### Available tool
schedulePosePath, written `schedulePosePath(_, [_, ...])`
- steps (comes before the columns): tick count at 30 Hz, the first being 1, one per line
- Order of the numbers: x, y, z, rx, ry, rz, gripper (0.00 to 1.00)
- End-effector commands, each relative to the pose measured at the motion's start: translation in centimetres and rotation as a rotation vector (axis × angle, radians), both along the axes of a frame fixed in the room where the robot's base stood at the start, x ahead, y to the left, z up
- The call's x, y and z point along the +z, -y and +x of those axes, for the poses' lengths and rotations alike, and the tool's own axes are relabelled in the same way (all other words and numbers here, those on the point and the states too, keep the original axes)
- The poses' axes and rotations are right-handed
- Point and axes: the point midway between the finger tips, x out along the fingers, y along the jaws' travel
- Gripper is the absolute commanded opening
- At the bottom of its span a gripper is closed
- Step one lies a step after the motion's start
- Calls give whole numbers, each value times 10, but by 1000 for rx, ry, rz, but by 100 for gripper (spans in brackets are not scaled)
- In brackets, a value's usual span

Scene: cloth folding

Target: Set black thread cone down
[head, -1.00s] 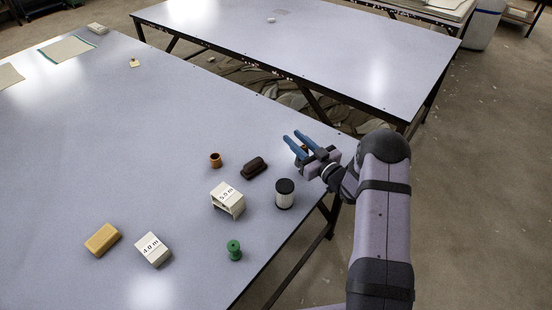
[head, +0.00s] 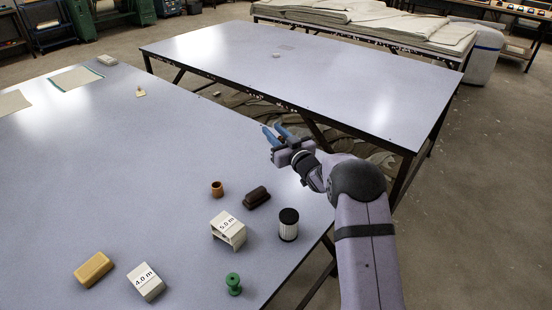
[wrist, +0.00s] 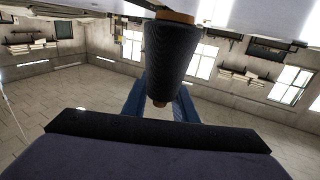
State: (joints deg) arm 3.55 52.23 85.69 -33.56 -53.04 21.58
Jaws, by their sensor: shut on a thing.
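The black thread cone (wrist: 172,55) fills the upper middle of the wrist view, with tan ends showing at its top and bottom. My gripper (wrist: 162,95), with blue fingers, is shut on it. In the head view my gripper (head: 271,129) appears over the far right edge of the near table (head: 120,170), its fingers pointing up and left. The cone cannot be made out in the head view. The height of the cone above the table cannot be told.
The table's left middle is clear.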

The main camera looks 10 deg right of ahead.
Motion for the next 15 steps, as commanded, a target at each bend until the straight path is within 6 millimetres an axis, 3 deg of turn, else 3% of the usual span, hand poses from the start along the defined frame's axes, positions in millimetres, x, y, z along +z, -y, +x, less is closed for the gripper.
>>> schedulePosePath(6, [-28,0,0,0,1,-1,0])
schedulePosePath(15, [-38,0,0,0,1,-1,0])
